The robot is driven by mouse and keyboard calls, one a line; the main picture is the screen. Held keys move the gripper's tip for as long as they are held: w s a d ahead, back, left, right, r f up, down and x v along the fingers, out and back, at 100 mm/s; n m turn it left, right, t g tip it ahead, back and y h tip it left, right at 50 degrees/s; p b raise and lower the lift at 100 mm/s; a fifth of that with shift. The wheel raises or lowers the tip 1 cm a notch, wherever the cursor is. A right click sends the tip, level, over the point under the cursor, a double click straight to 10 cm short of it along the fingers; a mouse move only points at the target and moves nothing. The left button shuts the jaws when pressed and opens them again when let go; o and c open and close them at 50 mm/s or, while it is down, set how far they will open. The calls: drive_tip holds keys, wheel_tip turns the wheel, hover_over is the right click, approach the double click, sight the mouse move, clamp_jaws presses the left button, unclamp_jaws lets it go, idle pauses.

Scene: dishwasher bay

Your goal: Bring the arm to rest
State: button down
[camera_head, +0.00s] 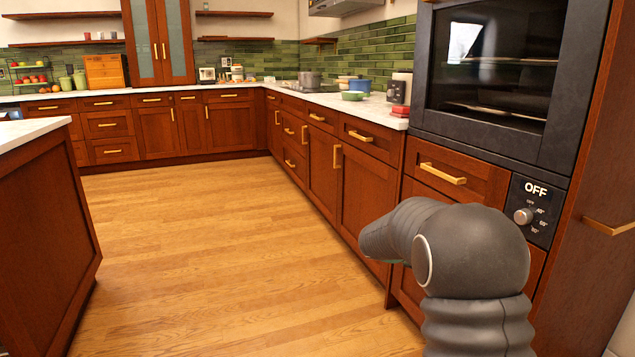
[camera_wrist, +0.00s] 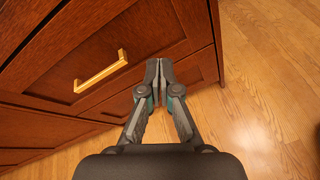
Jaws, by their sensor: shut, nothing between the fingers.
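My gripper (camera_wrist: 159,68) is in the wrist view, with its fingers together and nothing between them. In that view it appears in front of the brown wooden drawer fronts (camera_wrist: 150,35) and the wood floor. A brass drawer handle (camera_wrist: 101,71) lies to its left, apart from the fingers. In the head view my grey arm (camera_head: 470,250) is at the lower right, in front of the cabinets below the oven. My gripper's fingers cannot be made out in the head view.
A built-in oven (camera_head: 490,75) with a dial panel (camera_head: 533,210) reading OFF stands at the right. Cabinets with a pale countertop (camera_head: 335,101) run along the right and back. An island (camera_head: 45,225) stands at the left. The wood floor (camera_head: 210,250) between is clear.

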drive_tip(key=s+a+f+m+g+y, duration=0.1)
drive_tip(key=s+a+f+m+y, duration=0.25)
drive_tip(key=s, duration=0.55)
drive_tip(key=s+a+m+g+y, duration=0.1)
drive_tip(key=s+a+m+y, duration=0.25)
drive_tip(key=s+m, duration=0.35)
drive_tip(key=s+a+r+m+t+y, duration=0.2)
drive_tip(key=s+a, duration=0.3)
drive_tip(key=s, duration=0.5)
drive_tip(key=s+a+r+m+t+y, duration=0.2)
drive_tip(key=s+a+r+m+y, duration=0.1)
drive_tip(key=s, duration=0.8)
drive_tip(key=shift+a+r+y, duration=0.4)
drive_tip(key=shift+a+r, duration=0.2)
drive_tip(key=shift+a, duration=0.55)
